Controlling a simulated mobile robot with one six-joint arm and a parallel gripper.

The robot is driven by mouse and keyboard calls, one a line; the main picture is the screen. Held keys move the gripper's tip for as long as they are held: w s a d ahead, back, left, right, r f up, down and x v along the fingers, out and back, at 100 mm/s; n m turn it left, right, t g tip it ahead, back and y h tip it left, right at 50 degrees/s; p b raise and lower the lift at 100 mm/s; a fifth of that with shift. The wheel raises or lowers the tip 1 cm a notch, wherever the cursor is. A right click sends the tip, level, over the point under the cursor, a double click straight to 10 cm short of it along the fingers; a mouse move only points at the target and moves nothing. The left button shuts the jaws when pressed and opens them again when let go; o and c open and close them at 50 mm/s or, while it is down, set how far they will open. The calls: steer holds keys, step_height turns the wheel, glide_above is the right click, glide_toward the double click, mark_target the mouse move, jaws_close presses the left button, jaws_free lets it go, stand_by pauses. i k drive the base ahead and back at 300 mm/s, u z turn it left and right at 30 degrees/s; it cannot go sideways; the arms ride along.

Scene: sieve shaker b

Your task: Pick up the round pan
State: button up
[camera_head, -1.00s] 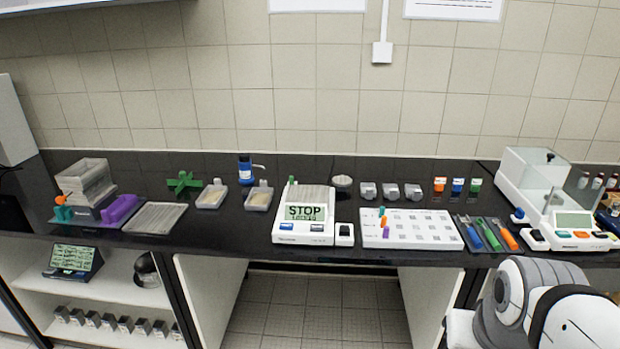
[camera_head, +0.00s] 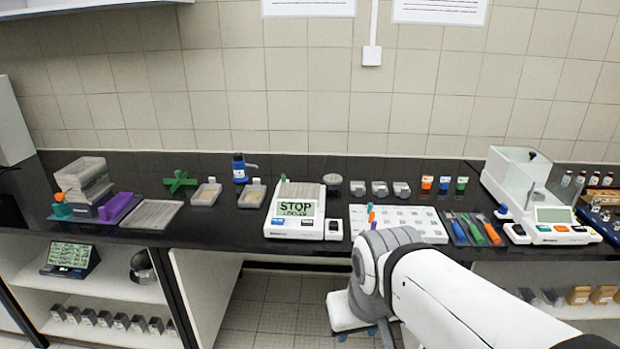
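A rounded dark metal vessel (camera_head: 143,267) is on the shelf below the bench at left; I cannot tell which of the two is meant. My arm reaches in from the lower right, in front of the bench. Its far end is low and partly hidden by its own links. My gripper cannot be made out there, and nothing is seen held.
The black bench (camera_head: 235,225) is crowded. A white well plate (camera_head: 430,228), coloured tools (camera_head: 472,230) and a glass-boxed balance (camera_head: 555,228) are at right. A purple block (camera_head: 118,208), grey tray (camera_head: 152,215) and green cross (camera_head: 180,181) are at left. Floor space lies below.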

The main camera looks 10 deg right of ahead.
mark_target(331, 180)
steer(key=z, duration=0.05)
steer(key=i, duration=1.65)
steer(key=u, duration=0.05)
